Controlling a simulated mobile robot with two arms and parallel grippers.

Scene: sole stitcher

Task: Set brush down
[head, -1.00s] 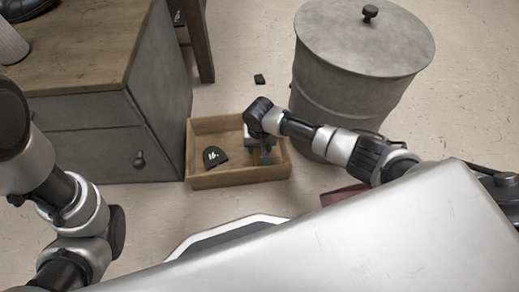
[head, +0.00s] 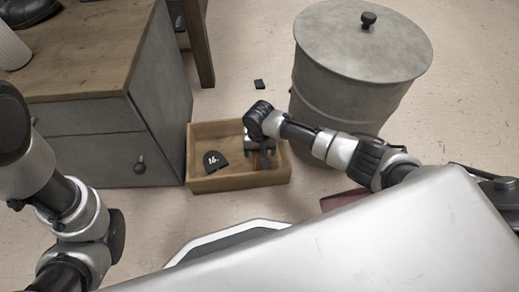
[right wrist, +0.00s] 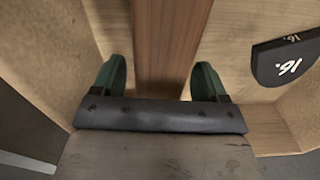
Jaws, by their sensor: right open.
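A reddish-brown wooden bar, which looks like the brush (right wrist: 172,40), lies between the two green fingertips of my right gripper (right wrist: 160,80) in the right wrist view. A gap shows on both sides of it, so the gripper is open around it and not clamped. In the head view my right gripper (head: 261,150) reaches down into the right part of the open wooden box (head: 238,181). The brush's bristles are hidden, and I cannot tell whether it fully rests on the box floor. My left gripper is out of view.
A black piece marked 16 (head: 215,160) lies in the left of the box and shows in the right wrist view (right wrist: 288,62). A grey cabinet (head: 90,150) stands left, a lidded metal bin (head: 350,85) behind right. A small black piece (head: 259,84) lies on the floor.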

